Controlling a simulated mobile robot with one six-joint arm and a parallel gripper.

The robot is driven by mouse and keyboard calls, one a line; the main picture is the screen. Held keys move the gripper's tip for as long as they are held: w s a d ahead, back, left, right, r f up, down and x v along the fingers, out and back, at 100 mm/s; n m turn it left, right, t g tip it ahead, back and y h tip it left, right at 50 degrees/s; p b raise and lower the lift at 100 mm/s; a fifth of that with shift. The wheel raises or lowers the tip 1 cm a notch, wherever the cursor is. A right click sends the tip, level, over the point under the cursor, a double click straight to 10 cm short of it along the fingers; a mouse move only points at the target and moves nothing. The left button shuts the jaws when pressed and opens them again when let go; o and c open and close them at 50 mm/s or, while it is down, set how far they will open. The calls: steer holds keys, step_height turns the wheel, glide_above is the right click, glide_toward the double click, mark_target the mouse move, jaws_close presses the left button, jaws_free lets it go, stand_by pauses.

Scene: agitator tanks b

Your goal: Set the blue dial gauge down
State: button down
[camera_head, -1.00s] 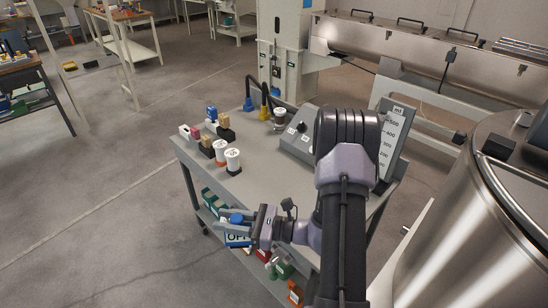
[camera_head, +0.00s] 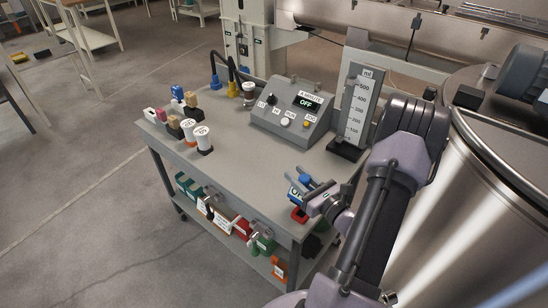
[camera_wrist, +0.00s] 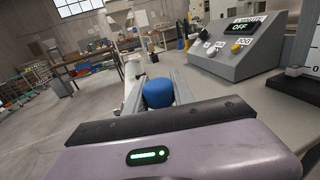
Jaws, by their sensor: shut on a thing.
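The blue dial gauge (camera_head: 305,179) is held between the jaws of my gripper (camera_head: 307,189), near the front right part of the grey cart's top (camera_head: 235,172). In the wrist view its rounded blue body (camera_wrist: 158,94) sits between the two fingers of my gripper (camera_wrist: 160,84). A white and blue lettered face (camera_head: 295,194) shows just beside the jaws; I cannot tell whether it belongs to the gauge. The gauge's underside is hidden, so I cannot tell whether it touches the cart.
A control box (camera_head: 290,112) reading OFF and a measuring scale (camera_head: 358,105) stand at the back right. A red piece (camera_head: 298,215) is by the front edge. A steel tank (camera_head: 460,210) is right. The cart's middle is clear.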

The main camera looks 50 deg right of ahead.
steer(key=w+d+f, duration=0.1)
steer(key=w, duration=0.1)
steer(key=w+d+f+b, duration=0.1)
steer(key=w+f, duration=0.1)
steer(key=w, duration=0.1)
steer(key=w+f+b, duration=0.1)
steer(key=w, duration=0.1)
steer(key=shift+w+d+f, duration=0.3)
steer(key=shift+w+d, duration=0.05)
steer(key=shift+d, duration=0.05)
steer(key=shift+r, duration=0.2)
steer(key=shift+f, duration=0.15)
steer(key=c, duration=1.1)
jaws_free()
